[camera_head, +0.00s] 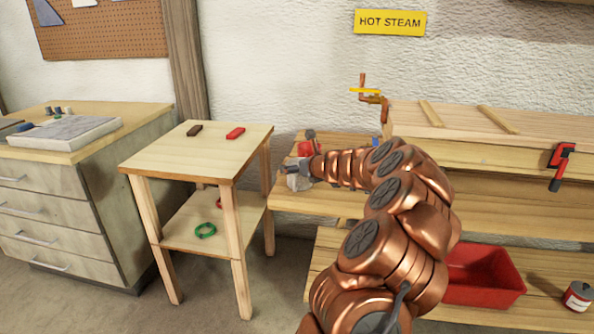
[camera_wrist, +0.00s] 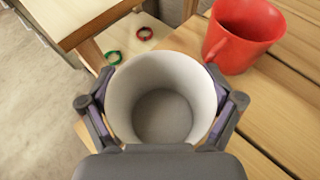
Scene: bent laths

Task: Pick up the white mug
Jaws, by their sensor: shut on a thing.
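In the wrist view the white mug (camera_wrist: 166,66) is upright with its open, empty top facing the camera. My gripper (camera_wrist: 163,104) has one finger on each side of it and is shut on its wall. The mug's lower part and whatever is under it are hidden, so I cannot tell whether it touches the bench. In the head view the mug (camera_head: 299,182) shows as a small pale shape at the left end of the bench, mostly covered by my gripper (camera_head: 300,169).
A red mug (camera_wrist: 243,36) stands on the wooden bench (camera_wrist: 290,85), just right of the white mug. A small wooden table (camera_head: 195,150) is to the left, with a red block (camera_head: 236,133) and a dark block (camera_head: 194,130) on top. A red bin (camera_head: 485,278) sits low at right.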

